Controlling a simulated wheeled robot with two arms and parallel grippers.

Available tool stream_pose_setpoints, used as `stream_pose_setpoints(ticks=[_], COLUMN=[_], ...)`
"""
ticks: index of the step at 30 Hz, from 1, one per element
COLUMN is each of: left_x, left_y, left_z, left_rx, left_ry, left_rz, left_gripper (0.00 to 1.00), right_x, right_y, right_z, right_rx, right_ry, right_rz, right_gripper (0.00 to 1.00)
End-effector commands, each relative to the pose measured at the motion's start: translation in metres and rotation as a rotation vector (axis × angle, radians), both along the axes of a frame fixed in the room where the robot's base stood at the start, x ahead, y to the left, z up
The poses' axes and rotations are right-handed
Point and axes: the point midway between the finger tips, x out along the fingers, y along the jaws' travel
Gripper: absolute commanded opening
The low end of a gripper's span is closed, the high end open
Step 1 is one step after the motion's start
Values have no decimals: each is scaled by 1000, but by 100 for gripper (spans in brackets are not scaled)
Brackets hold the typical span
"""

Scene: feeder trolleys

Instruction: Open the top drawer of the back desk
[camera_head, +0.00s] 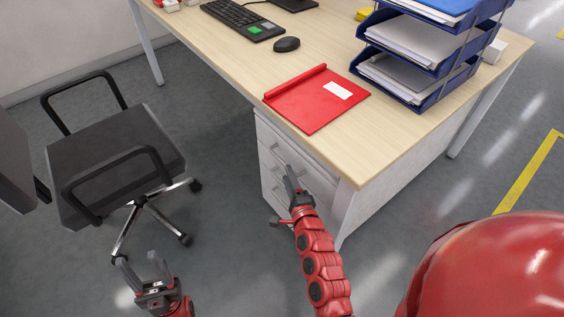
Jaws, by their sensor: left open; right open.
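The desk (225,60) has a pale wood top. A white drawer unit (268,139) stands under its near edge, with several metal handles on its front. The top drawer (306,157) looks shut, just under the desk top. My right gripper (289,174) is open in front of the drawer fronts, near the upper handles, and hides part of them. I cannot tell whether it touches a handle. My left gripper (143,268) is open and empty, low over the floor at the lower left, apart from the desk.
A black office chair (115,150) stands left of the drawers. On the desk are a red folder (300,105), a mouse (287,44), a keyboard (240,18) and blue paper trays (427,99). Floor between chair and drawers is clear.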

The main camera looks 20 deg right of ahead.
Motion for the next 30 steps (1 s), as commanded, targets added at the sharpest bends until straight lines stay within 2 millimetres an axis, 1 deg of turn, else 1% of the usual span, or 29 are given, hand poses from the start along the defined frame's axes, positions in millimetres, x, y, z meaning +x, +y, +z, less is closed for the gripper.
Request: stream_pose_setpoints(ticks=[1, 6, 12, 16, 24, 26, 30], left_x=[0, 0, 0, 0, 0, 0, 0], left_y=[0, 0, 0, 0, 0, 0, 0], left_z=[-2, -5, -7, -7, -7, -7, -7], left_rx=[0, 0, 0, 0, 0, 0, 0], left_ry=[0, 0, 0, 0, 0, 0, 0], left_rz=[0, 0, 0, 0, 0, 0, 0], left_gripper=[50, 50, 50, 50, 50, 50, 50], right_x=[12, 43, 64, 70, 71, 71, 71], right_y=[0, -2, -2, -2, -3, -3, -3], right_z=[-1, -3, -5, -5, -6, -6, -6], right_rx=[0, -1, 0, -1, -1, -1, -1], right_ry=[0, -1, 0, 1, 2, 1, 1], right_rz=[0, 1, 1, 0, 0, 0, 0], right_gripper=[45, 45, 45, 45, 45, 34, 9])
